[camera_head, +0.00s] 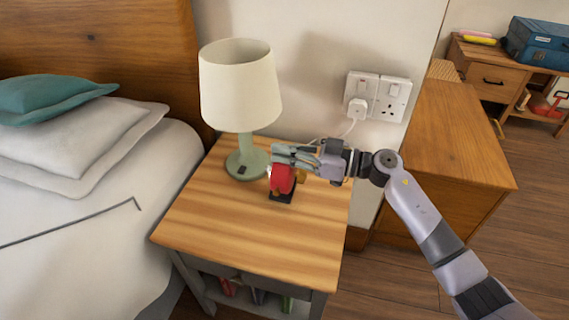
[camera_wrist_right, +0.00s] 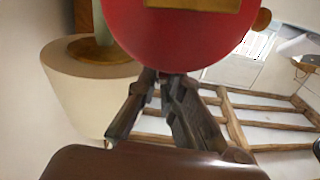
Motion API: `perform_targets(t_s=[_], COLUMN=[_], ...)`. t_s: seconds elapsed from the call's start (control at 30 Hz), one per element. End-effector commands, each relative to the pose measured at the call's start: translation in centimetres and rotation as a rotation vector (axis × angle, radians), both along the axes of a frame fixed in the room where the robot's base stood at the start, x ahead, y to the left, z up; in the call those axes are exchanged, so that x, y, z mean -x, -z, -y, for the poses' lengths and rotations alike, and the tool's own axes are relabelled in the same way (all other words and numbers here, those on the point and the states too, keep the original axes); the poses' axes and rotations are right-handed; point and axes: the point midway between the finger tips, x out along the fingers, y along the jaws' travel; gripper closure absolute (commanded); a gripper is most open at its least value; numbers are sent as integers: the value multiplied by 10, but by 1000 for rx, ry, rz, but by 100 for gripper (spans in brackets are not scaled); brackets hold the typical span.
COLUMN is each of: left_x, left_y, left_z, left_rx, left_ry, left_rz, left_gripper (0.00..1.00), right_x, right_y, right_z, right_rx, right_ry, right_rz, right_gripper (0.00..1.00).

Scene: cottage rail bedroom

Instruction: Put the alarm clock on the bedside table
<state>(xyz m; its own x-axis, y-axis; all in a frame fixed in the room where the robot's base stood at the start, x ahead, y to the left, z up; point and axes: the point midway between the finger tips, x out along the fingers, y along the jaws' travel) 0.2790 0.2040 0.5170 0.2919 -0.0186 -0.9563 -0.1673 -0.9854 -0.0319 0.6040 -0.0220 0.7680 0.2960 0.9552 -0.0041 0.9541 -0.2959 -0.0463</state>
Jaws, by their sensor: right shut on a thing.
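The red alarm clock (camera_head: 283,178) is over the right back part of the bedside table (camera_head: 235,235). My right gripper (camera_head: 297,157) comes in from the right and is shut on the clock. In the right wrist view the round red clock (camera_wrist_right: 180,48) fills the top, with my gripper's fingers (camera_wrist_right: 165,82) against its edge. A small dark patch or flat object lies just under the clock. I cannot tell whether the clock touches the tabletop. My left gripper is not in view.
A green-based lamp (camera_head: 243,100) stands on the table, close left of the clock. A plug and cable (camera_head: 355,108) hang on the wall behind. The bed (camera_head: 80,200) is at the left, a wooden cabinet (camera_head: 440,150) at the right. The front tabletop is clear.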

Motion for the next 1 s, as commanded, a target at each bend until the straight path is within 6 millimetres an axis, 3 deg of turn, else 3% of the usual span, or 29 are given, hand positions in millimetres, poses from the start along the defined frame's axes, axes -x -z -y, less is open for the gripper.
perform_targets(t_s=[0.23, 0.63, 0.67, 0.7, 0.93, 1.0], left_x=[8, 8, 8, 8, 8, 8], left_y=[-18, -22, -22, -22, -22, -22], left_z=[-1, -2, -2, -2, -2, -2], left_rx=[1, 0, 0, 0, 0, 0], left_ry=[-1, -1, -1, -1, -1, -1], left_rz=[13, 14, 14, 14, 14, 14], left_gripper=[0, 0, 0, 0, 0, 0], right_x=[0, 0, 0, 0, 0, 0], right_y=[30, 33, 35, 35, 35, 35], right_z=[0, 0, 0, 0, 0, 0], right_rx=[-4, -3, 0, 0, 0, 0], right_ry=[0, 1, 1, 0, 0, 0], right_rz=[-1, 0, -2, -2, -2, -2], right_gripper=[100, 100, 90, 88, 72, 72])
